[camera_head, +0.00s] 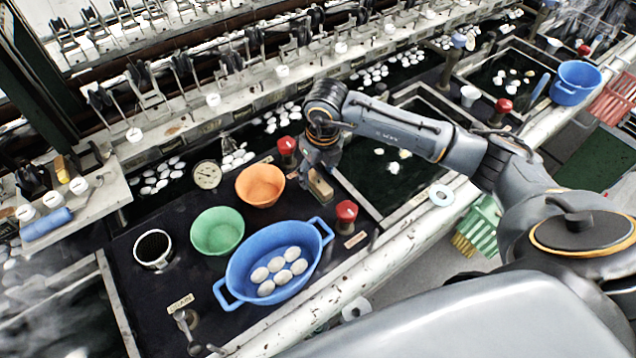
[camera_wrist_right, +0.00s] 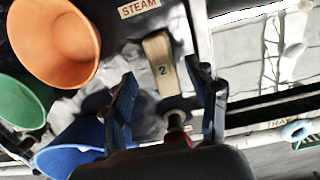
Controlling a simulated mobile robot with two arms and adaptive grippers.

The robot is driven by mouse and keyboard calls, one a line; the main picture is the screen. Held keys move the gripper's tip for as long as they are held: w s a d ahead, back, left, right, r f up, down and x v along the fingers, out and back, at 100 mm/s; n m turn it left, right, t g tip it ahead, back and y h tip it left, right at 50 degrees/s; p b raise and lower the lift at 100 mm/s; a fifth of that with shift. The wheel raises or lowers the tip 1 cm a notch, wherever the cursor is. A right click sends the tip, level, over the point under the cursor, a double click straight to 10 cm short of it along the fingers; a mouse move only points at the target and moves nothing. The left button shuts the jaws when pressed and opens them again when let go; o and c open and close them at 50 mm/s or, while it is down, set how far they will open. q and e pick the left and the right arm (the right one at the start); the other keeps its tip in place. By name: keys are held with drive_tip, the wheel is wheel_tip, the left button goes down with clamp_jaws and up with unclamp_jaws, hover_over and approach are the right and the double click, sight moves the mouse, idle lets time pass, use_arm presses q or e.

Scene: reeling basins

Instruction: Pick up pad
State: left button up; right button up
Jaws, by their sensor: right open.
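A tan block-like pad (camera_head: 320,188) lies on the dark worktop beside the orange bowl. My left gripper is not in view.
An orange bowl (camera_head: 260,184), a green bowl (camera_head: 217,231) and a blue basin (camera_head: 258,255) with several white cocoons stand left of and below the pad. Red knobs (camera_head: 346,211) (camera_head: 287,146) flank it. A dark water basin (camera_head: 385,175) lies to the right.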

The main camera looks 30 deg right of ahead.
sight(319, 181)
wheel_tip(319, 181, down, 3)
drive_tip(key=shift+d+f+p, duration=0.15)
drive_tip(key=shift+f+p, duration=0.05)
drive_tip(key=shift+p, duration=0.35)
drive_tip(key=shift+f, duration=0.25)
use_arm(q)
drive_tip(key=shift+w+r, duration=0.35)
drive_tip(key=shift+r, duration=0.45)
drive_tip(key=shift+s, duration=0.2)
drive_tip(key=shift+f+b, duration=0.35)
drive_tip(key=shift+b, duration=0.05)
use_arm(e)
drive_tip(key=shift+f, duration=0.25)
clamp_jaws()
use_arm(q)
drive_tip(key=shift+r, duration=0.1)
